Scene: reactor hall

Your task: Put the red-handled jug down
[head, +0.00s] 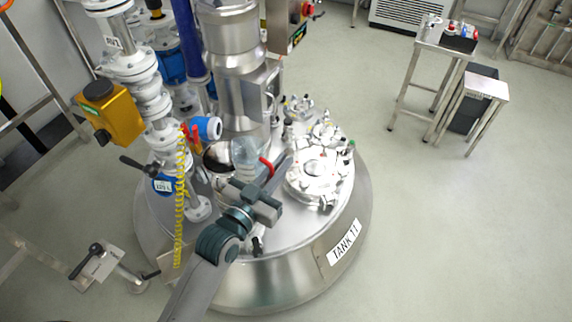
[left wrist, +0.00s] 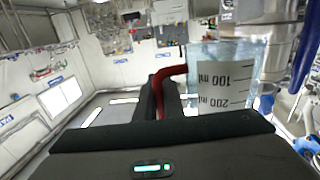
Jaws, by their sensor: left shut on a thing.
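The red-handled jug is a clear vessel (head: 243,151) with a red handle (head: 267,167). In the head view it is over the tank top, beside the steel column. My left gripper (head: 272,178) is shut on the red handle. In the left wrist view the jug (left wrist: 222,80) has 100 ml and 200 ml marks, and its handle (left wrist: 170,76) sits between the dark fingers (left wrist: 163,98). I cannot tell whether the jug touches anything beneath it. My right gripper is not in view.
The round steel tank (head: 290,284), labelled TANK 11, carries clustered fittings (head: 318,172) right of the gripper. A round dark opening or bowl (head: 217,156) is just left of the jug. Pipes and a yellow box (head: 112,108) stand left. A steel table (head: 445,40) stands far right, with open floor between.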

